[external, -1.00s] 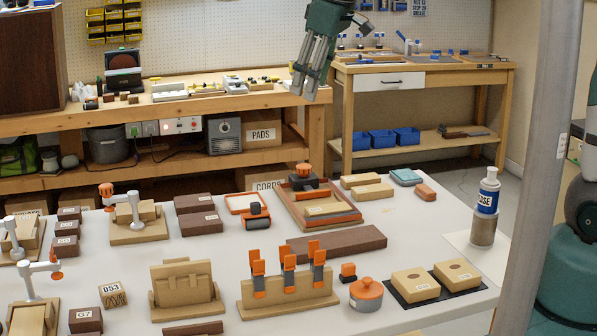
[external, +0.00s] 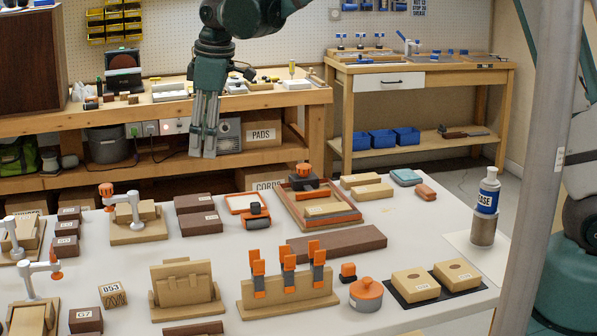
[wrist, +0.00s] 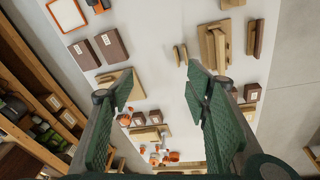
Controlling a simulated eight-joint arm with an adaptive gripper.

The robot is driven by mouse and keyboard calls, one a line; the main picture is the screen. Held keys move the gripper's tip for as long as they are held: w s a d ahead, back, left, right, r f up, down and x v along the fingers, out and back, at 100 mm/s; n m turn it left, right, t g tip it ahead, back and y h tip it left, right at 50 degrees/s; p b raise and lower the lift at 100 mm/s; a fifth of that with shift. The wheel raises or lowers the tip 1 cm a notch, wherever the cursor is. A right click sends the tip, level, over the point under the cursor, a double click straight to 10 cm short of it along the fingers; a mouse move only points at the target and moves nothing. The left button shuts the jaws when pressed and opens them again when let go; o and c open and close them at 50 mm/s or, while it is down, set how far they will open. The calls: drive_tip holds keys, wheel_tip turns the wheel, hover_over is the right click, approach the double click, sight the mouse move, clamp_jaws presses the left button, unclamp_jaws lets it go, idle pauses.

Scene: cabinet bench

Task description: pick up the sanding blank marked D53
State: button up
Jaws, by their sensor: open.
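The sanding blank marked D53 (external: 112,295) is a small tan block with a dark-lettered label, at the front left of the white table in the external view. It stands beside a dark brown block (external: 85,320) with its own label. My gripper (external: 203,152) points down, high and well behind the blank, in front of the back bench. Its fingers are apart and empty. In the wrist view, the open fingers (wrist: 158,82) frame the table from above. I cannot pick out the D53 blank there.
Clamp stations (external: 140,222), dark brown blocks (external: 200,223) and an upright tan stand (external: 185,290) surround the blank's area. A tan rack with orange clamps (external: 288,292) is farther right. A grey post crosses the right side.

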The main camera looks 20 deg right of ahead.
drive_tip(key=s+a+f+n+g+b, duration=0.1)
drive_tip(key=s+a+f+n, duration=0.2)
drive_tip(key=a+f, duration=1.05)
drive_tip(key=n+h, duration=0.1)
drive_tip(key=n, duration=0.2)
hover_over(111, 288)
drive_tip(key=shift+g, duration=0.3)
wheel_tip(111, 288, down, 10)
drive_tip(key=shift+f+b, duration=0.15)
drive_tip(key=shift+b, duration=0.3)
drive_tip(key=shift+f, duration=1.3)
drive_tip(key=shift+f, duration=2.6)
drive_tip(key=c, duration=1)
